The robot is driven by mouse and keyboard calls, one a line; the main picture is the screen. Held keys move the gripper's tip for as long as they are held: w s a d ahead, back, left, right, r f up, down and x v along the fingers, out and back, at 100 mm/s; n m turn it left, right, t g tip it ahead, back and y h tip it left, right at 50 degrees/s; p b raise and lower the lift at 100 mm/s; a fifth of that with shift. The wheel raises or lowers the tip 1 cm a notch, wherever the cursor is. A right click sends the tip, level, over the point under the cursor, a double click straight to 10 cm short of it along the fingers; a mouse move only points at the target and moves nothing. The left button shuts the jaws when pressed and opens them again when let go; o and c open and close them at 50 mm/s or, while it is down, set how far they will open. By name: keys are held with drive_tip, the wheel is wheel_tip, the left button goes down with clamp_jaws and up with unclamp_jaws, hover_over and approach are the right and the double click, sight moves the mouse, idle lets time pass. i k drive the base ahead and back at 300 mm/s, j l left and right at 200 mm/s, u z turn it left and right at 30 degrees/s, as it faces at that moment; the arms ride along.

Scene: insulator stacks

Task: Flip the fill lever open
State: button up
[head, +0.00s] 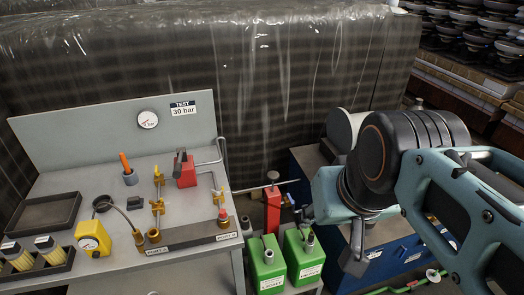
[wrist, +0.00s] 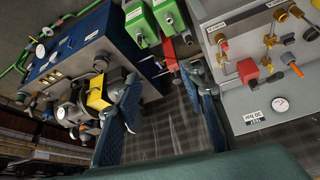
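A grey test bench (head: 60,175) stands at the left in the head view. On it a brass valve with a yellow lever (head: 158,177) sits above a second yellow-handled valve (head: 157,206). Both join pipework near a long dark block (head: 190,238). I cannot tell which lever is the fill lever; the lettering is too small. In the wrist view the yellow-handled valves (wrist: 270,41) appear at the upper right, turned around. My gripper (wrist: 160,80) is open and empty, its two fingers wide apart. It is off to the right of the bench, touching no lever.
A red block with a dark handle (head: 186,170), a pressure gauge (head: 148,119) and a yellow meter (head: 92,238) are on the bench. Green cans (head: 265,265) stand between the bench and a blue cabinet (head: 385,262). A wrapped stack (head: 285,80) closes off the back.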

sight(289, 198)
drive_tip(key=j+z, duration=0.1)
drive_tip(key=i+l+u, duration=0.15)
drive_tip(key=i+l, duration=0.25)
drive_tip(key=i, duration=0.4)
